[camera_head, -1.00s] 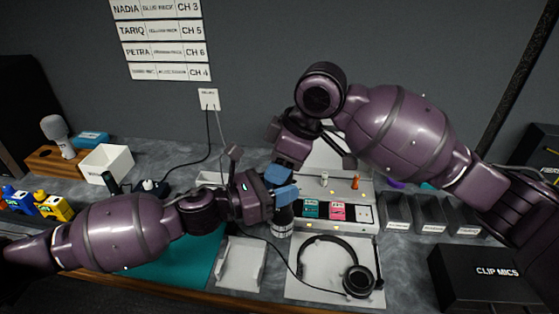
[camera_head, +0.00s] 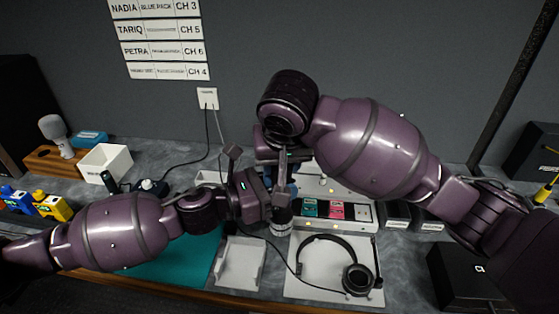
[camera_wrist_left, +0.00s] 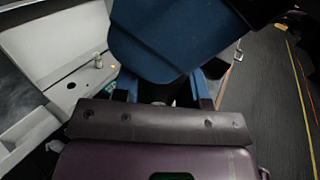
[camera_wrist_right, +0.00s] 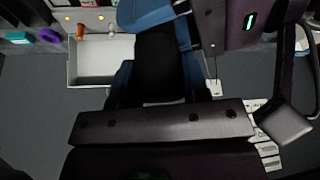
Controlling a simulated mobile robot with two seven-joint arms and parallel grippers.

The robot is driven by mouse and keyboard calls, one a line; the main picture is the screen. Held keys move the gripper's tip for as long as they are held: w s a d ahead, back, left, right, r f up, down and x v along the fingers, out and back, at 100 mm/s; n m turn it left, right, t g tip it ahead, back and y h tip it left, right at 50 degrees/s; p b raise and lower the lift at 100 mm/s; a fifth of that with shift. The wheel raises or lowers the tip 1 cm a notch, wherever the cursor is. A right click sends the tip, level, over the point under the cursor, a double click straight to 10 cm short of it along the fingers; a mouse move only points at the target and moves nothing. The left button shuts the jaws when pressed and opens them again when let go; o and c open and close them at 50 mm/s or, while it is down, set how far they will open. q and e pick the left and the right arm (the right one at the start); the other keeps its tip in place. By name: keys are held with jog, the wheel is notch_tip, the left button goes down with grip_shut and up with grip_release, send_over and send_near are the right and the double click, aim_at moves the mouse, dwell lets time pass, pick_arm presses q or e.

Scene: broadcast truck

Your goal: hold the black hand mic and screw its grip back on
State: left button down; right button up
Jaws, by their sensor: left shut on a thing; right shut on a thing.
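The black hand mic (camera_head: 281,214) stands roughly upright in the middle of the head view, its lower end with a pale ring over the bench. My left gripper (camera_head: 277,198) comes in from the left and is shut on the mic. My right gripper (camera_head: 284,174) is just above it, shut on the mic's black grip (camera_wrist_right: 158,66), which shows between blue fingers in the right wrist view. The arms and fingers hide most of the mic, so I cannot tell how far the grip is seated. In the left wrist view a large blue finger covers the held part.
A headset (camera_head: 352,278) lies on a white pad below right of the grippers. An empty pale cradle (camera_head: 239,262) is beside it. A white rack (camera_head: 358,216) with coloured packs stands close behind. A white bin (camera_head: 107,163) and bottles are at left.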

jog(key=m+h, duration=0.1)
jog(key=m, duration=0.3)
jog(key=shift+r+h, duration=0.1)
jog(key=shift+h, duration=0.3)
jog(key=m, duration=0.2)
jog(key=m+h, duration=0.1)
jog(key=m, duration=0.2)
jog(key=shift+d+h, duration=0.1)
jog(key=shift+h, duration=0.2)
jog(key=m+g, duration=0.1)
jog(key=m, duration=0.1)
jog(key=m+h, duration=0.1)
jog(key=m, duration=0.2)
jog(key=shift+d+g, duration=0.1)
jog(key=shift+g, duration=0.3)
jog(key=m, duration=0.2)
jog(key=m+g+h, duration=0.1)
jog(key=m, duration=0.1)
jog(key=shift+s+g, duration=0.15)
jog(key=shift+g, duration=0.15)
jog(key=o, duration=0.9)
jog(key=shift+d, duration=0.1)
jog(key=shift+r, duration=2.15)
